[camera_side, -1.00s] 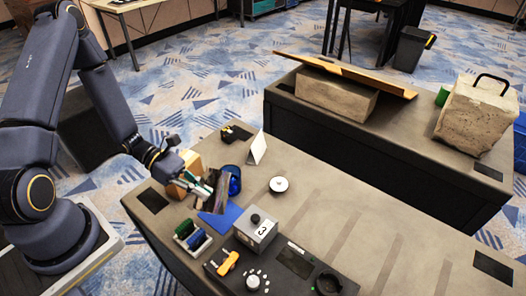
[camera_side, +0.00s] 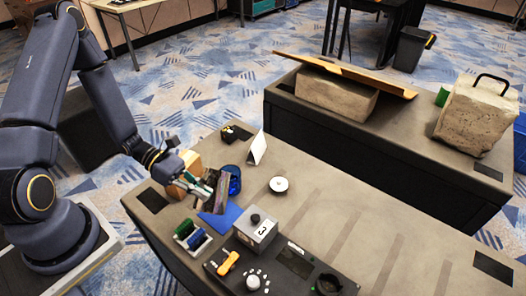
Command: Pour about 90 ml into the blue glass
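The blue glass (camera_side: 235,178) is near the left end of the work table. A dark, partly see-through vessel (camera_side: 219,189) stands in front of part of it. My gripper (camera_side: 205,188) is at the left side of this vessel and appears shut on it. The vessel is tilted, with its upper end close to the glass. I cannot tell whether they touch. Any liquid stream and the level in the glass are too small or hidden to see.
A blue mat (camera_side: 222,218) lies just below the vessel. A wooden block (camera_side: 187,163) stands behind my gripper. A white folded card (camera_side: 257,148), a round white disc (camera_side: 278,184) and a grey box marked 3 (camera_side: 257,231) are nearby. The table's right part is mostly clear.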

